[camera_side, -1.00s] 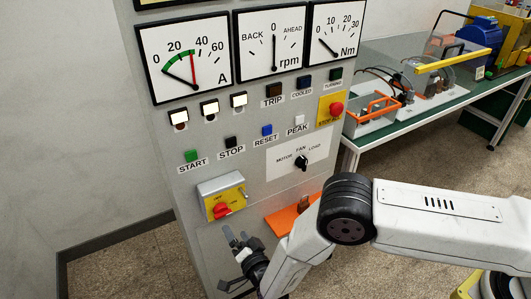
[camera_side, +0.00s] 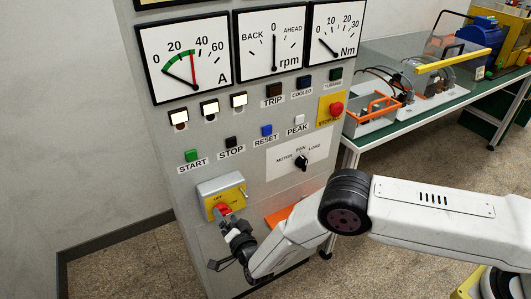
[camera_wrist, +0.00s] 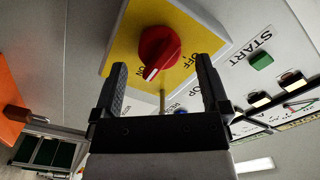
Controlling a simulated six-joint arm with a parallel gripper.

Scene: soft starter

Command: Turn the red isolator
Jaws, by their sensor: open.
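The red isolator (camera_side: 222,209) is a red rotary knob on a yellow plate (camera_side: 236,196), set on a grey box low on the panel front. In the wrist view the knob (camera_wrist: 157,50) lies between and beyond my two dark fingers, and its white pointer mark is by the ON label. The OFF label (camera_wrist: 190,60) is to the right of the knob there. My gripper (camera_wrist: 160,80) is open, with a finger on each side of the knob. In the side view my gripper (camera_side: 229,222) covers part of the knob; contact cannot be told.
A small metal lever (camera_side: 242,190) sticks out beside the knob. START (camera_side: 191,155) and STOP (camera_side: 231,141) buttons are above the box. An orange part (camera_side: 279,216) is right of my gripper. A green bench (camera_side: 430,115) with equipment stands behind.

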